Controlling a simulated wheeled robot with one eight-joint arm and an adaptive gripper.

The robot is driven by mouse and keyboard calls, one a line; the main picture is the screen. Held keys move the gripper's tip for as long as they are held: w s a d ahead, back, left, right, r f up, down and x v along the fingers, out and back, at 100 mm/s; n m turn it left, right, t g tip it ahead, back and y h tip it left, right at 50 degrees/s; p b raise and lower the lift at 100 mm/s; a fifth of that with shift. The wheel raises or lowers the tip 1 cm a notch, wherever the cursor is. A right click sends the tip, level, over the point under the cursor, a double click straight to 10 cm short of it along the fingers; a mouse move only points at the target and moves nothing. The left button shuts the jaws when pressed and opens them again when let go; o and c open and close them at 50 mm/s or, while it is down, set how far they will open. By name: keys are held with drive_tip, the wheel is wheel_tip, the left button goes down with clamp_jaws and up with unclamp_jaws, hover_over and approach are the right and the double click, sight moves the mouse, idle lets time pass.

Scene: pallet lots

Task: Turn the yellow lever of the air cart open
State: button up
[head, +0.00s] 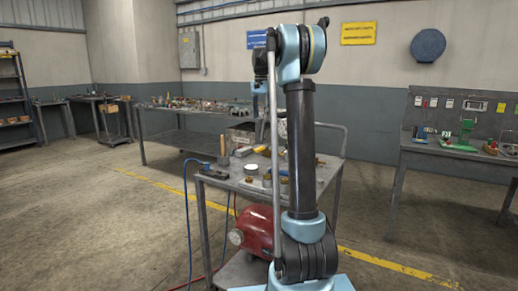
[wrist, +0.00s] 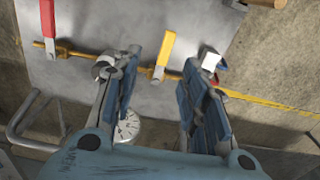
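In the wrist view the yellow lever (wrist: 163,52) stands on a brass valve line, between and just beyond my gripper's fingers. My gripper (wrist: 157,68) is open, one finger on each side of the lever, with nothing visibly held. I cannot tell whether either finger touches the lever. A red lever (wrist: 47,22) sits on the same line to the left. In the head view the air cart (head: 225,183) has a grey top and a red tank (head: 257,228) below. My arm hides part of the cart, and the levers are not clear there.
A round gauge (wrist: 128,126) shows between the fingers, nearer the palm. A bent metal handle (wrist: 38,125) is at the left. Small parts and a white round item (head: 252,169) lie on the cart top. A blue hose (head: 187,215) hangs at its left. Open floor lies left of the cart.

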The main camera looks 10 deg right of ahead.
sight(260, 148)
drive_tip(key=shift+m, duration=0.3)
drive_tip(key=w+f, duration=0.1)
drive_tip(key=f, duration=0.5)
drive_tip(key=w+f, duration=0.1)
drive_tip(key=f, duration=0.4)
drive_tip(key=w+f, duration=0.1)
drive_tip(key=f, duration=0.5)
drive_tip(key=shift+w+f, duration=0.3)
drive_tip(key=shift+f, duration=0.05)
clamp_jaws()
